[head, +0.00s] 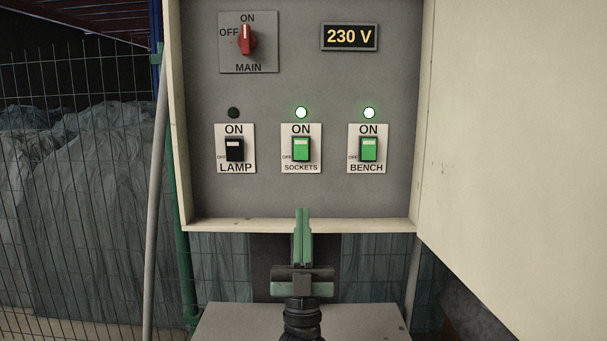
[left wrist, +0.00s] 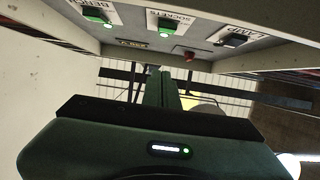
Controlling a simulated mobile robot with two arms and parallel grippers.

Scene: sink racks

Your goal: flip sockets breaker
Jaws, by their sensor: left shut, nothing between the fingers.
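The SOCKETS breaker (head: 301,149) is a green switch on a white plate in the middle of the lower row, and the lamp (head: 301,113) above it is lit. It also shows in the left wrist view (left wrist: 167,22), near the top. My left gripper (head: 302,212) is shut and empty, with its green fingers pointing up at the cabinet's lower edge, below the SOCKETS switch. A gap shows between the fingertips and the switch in the picture. The gripper fingers also show in the left wrist view (left wrist: 162,75). My right gripper is not in view.
The LAMP breaker (head: 235,149) is black with an unlit lamp. The BENCH breaker (head: 368,149) is green with a lit lamp. Above are the red MAIN knob (head: 246,40) and a 230 V display (head: 349,37). The open cabinet door (head: 510,120) fills the right side.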

